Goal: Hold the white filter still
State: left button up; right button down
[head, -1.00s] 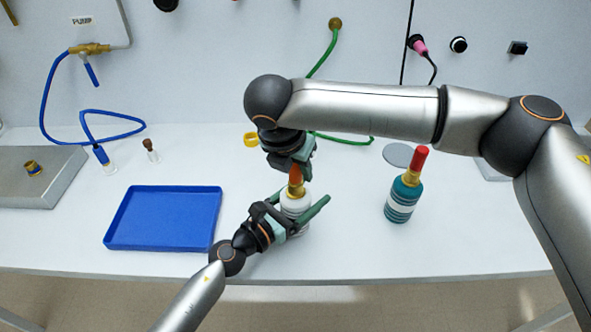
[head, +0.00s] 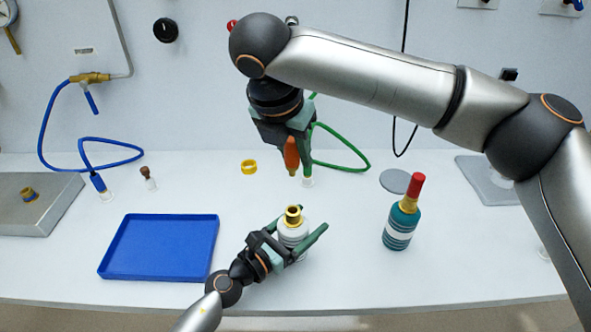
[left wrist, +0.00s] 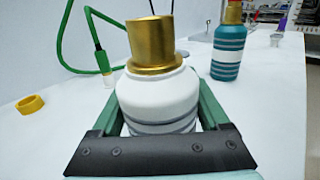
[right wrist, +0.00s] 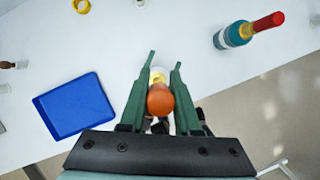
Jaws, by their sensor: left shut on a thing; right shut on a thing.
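The white filter (head: 293,234) stands upright on the bench, with grey bands and a gold neck on top; it fills the middle of the left wrist view (left wrist: 157,97). My left gripper (head: 298,243) is shut around its body, one finger on each side. My right gripper (head: 292,152) is above the filter, shut on an orange-brown cap (head: 291,156). The cap also shows between the fingers in the right wrist view (right wrist: 160,100). The cap is apart from the gold neck, which is open at the top.
A blue tray (head: 160,246) lies left of the filter. A teal bottle with a red top (head: 401,222) stands to the right. A yellow ring (head: 249,167), a grey disc (head: 395,181) and a green hose (head: 345,157) are behind. Bench around the filter is clear.

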jog(key=shift+r, duration=3.1)
pick_arm(q)
jog(key=o, duration=1.5)
